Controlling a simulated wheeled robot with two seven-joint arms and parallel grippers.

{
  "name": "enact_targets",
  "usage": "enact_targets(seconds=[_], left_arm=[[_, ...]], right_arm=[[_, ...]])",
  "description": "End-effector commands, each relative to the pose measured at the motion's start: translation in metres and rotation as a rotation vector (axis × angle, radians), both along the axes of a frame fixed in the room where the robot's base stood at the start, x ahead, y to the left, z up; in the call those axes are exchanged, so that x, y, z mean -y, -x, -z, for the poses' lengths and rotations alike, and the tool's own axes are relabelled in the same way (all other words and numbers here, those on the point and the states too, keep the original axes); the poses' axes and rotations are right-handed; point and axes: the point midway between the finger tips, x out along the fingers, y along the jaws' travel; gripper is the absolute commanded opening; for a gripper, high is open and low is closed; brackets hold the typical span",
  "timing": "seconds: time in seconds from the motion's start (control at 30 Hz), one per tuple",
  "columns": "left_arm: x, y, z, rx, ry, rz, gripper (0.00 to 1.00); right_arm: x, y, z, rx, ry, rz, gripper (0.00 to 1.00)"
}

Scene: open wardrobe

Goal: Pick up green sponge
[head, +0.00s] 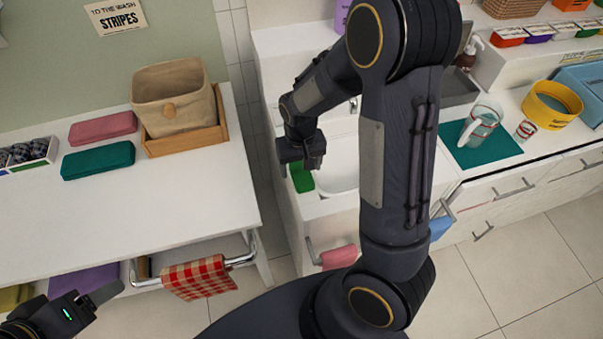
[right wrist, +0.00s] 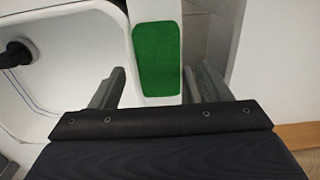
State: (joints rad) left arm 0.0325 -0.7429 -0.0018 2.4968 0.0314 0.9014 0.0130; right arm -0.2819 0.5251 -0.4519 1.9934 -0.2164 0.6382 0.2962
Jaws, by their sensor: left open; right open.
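The green sponge (head: 301,176) lies on the white rim at the left side of the sink, partly hidden by my right gripper in the head view. In the right wrist view the sponge (right wrist: 158,58) is a rounded green block lying ahead between the two fingers. My right gripper (head: 301,160) is open and empty above the sponge; its fingers (right wrist: 155,92) stand apart on either side of it in the wrist view, and whether they touch it I cannot tell. My left gripper (head: 95,300) is at the lower left of the head view, open and away from the sponge.
The white sink (head: 338,178) lies right of the sponge, with a gap between its counter and the white table (head: 200,190). A teal box (head: 98,160) and a beige basket (head: 175,95) stand on the table. A checked towel (head: 198,277) hangs on a rail.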

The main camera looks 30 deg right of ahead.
Motion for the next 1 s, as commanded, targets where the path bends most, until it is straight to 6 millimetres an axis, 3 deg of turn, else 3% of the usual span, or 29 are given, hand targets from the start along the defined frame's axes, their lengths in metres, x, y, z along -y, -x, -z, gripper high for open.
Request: enact_targets(seconds=[0.2, 0.47, 0.83, 1.0], left_arm=[[0.0, 0.0, -0.004, 0.0, 0.0, 0.0, 0.67], [0.0, 0.0, -0.004, 0.0, 0.0, 0.0, 0.67], [0.0, 0.0, -0.004, 0.0, 0.0, 0.0, 0.67], [0.0, 0.0, -0.004, 0.0, 0.0, 0.0, 0.67]], right_arm=[[0.001, 0.002, 0.027, -0.004, 0.0, 0.001, 0.71], [0.001, 0.001, 0.03, 0.0, -0.001, 0.0, 0.71], [0.001, 0.001, 0.029, 0.0, -0.001, 0.001, 0.24], [0.001, 0.001, 0.029, 0.0, -0.001, 0.001, 0.23]])
